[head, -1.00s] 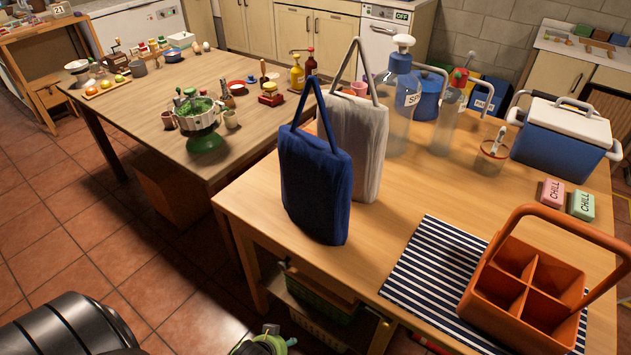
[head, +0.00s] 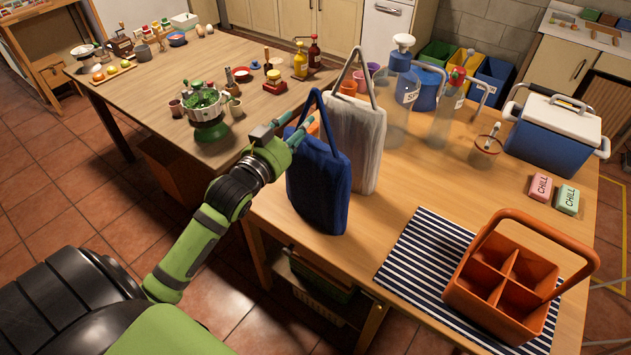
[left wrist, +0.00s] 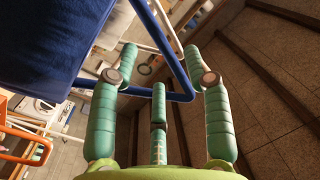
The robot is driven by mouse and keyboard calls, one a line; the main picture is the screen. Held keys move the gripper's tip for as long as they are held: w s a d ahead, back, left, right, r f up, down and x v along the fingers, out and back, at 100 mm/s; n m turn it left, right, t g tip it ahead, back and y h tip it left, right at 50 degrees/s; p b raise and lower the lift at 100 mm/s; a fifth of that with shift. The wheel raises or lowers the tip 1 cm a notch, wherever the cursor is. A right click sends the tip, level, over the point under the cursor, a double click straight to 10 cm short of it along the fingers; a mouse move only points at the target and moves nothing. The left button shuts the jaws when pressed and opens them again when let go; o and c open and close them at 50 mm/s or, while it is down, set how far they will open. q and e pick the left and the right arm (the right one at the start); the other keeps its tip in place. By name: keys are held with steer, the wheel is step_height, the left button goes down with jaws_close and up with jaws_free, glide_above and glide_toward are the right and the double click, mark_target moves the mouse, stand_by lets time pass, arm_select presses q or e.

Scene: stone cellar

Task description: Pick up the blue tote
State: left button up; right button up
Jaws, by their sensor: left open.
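The blue tote (head: 318,190) stands upright near the left edge of the wooden table, its strap handle raised in a loop. My left gripper (head: 303,127) is open at the handle, reaching in from the left above the tote's body. In the left wrist view the tote's blue cloth (left wrist: 50,45) fills the upper left. Its handle (left wrist: 178,96) crosses the space between the open teal fingers (left wrist: 160,58). I cannot tell whether the fingers touch it. My right gripper is not in view.
A white-grey tote (head: 355,140) stands right behind the blue one. Clear bottles (head: 398,105) and a blue cooler (head: 548,143) stand farther back. An orange divided caddy (head: 500,285) is on a striped mat (head: 405,262) at the front right. A second table (head: 155,105) is at the left.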

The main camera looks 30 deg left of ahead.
mark_target(304, 117)
arm_select(q)
steer(key=w, duration=0.1)
steer(key=w+p, duration=0.1)
steer(key=w, duration=0.1)
steer(key=shift+w+a+r+p, duration=0.1)
steer(key=shift+w+a+p, duration=0.15)
steer(key=shift+w+p, duration=0.1)
steer(key=shift+w, duration=0.45)
steer(key=shift+f, duration=0.2)
jaws_close()
steer(key=shift+r, duration=0.1)
